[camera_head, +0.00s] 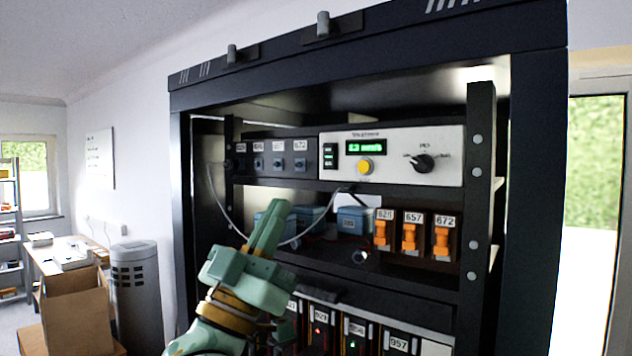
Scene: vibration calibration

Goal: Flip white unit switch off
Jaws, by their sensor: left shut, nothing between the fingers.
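The white unit (391,156) sits in the upper right of the dark rack. Its green display (366,147) is lit and a yellow button (364,167) is below it. A small black switch block (329,157) is at the unit's left end, and a black knob (423,162) is at its right. I cannot tell the switch's position. My left gripper (272,212) is green, shut and empty, pointing up in front of the rack, below and left of the white unit and apart from it. My right gripper is not in view.
Orange switches (409,237) labelled 626, 657 and 672 are on the middle shelf, beside blue boxes (352,221). A cable (222,211) loops down at the left. Labelled modules (355,331) fill the lower shelf. The rack's right post (478,190) stands in front. Boxes (75,308) and a grey bin (137,290) are at left.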

